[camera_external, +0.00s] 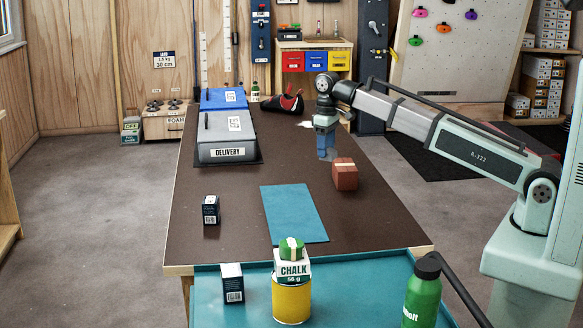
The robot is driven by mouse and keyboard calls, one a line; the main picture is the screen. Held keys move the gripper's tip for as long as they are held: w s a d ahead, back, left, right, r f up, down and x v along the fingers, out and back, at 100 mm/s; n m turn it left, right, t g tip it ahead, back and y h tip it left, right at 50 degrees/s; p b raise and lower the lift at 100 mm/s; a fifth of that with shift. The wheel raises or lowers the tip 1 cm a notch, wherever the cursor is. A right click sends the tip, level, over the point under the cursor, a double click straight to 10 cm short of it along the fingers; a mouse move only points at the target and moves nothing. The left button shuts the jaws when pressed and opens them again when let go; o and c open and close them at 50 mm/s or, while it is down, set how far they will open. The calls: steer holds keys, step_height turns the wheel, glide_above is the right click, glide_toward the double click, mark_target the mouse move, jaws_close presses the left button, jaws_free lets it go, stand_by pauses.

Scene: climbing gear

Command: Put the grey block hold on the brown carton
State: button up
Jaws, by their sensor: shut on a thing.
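The brown carton (345,174) stands on the dark table, right of the middle, with a pale strip on its top. My gripper (326,150) points down over the table, behind and to the left of the carton and apart from it. It is shut on a small blue-grey piece, which I take to be the grey block hold; the fingers cover most of it and its outline is hard to make out. Whether it clears the table top cannot be told. No other grey block hold shows on the table.
A teal mat (294,214) lies in front of the carton. A dark small box (210,210) stands at left. The grey delivery box (226,137), blue box (223,98) and a dark red shoe (284,102) are farther back. A chalk pack (292,268) and green bottle (422,292) are in front.

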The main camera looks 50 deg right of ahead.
steer(key=w+d+r+m, duration=0.2)
steer(key=d+r, duration=0.1)
steer(key=d, duration=1.1)
glide_above(343, 164)
step_height(343, 164, down, 5)
steer(key=shift+r, duration=0.1)
steer(key=shift+w+f, duration=0.1)
steer(key=shift+f, duration=2.2)
steer(key=shift+f, duration=0.15)
steer(key=o, duration=1.1)
steer(key=shift+c, duration=0.2)
step_height(343, 164, up, 12)
